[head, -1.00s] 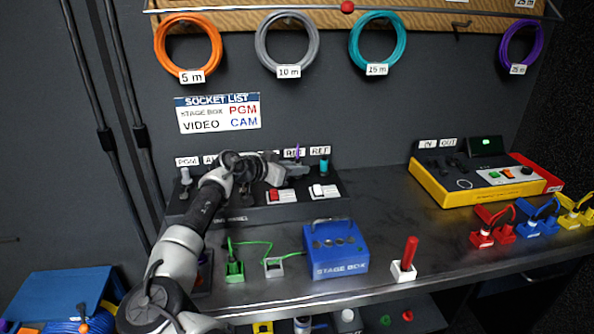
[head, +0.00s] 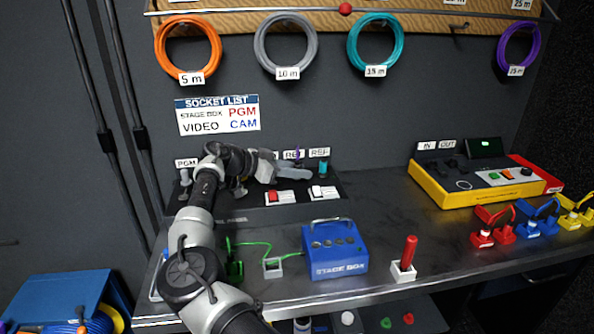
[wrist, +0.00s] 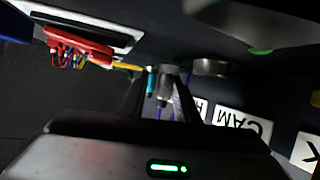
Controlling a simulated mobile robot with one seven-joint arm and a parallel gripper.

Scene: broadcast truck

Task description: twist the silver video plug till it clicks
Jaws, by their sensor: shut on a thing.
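My gripper (head: 290,173) is at the back panel, below the row of socket labels. In the wrist view its fingers (wrist: 166,102) are closed around a small silver plug (wrist: 165,84), which I take to be the video plug. The fingers hide most of it, and I cannot tell how far it is turned. In the head view my gripper hides the held plug. Another silver plug (head: 185,177) stands at the panel's left end under the PGM label. The socket panel (head: 255,213) lies along the wall.
A teal plug (head: 323,168) and a purple plug (head: 298,155) stand close to my gripper. A red switch (head: 280,197) and a white switch (head: 323,191) lie in front. The blue stage box (head: 336,262) and a red-handled lever (head: 405,258) stand on the bench. Bare bench lies right of the panel.

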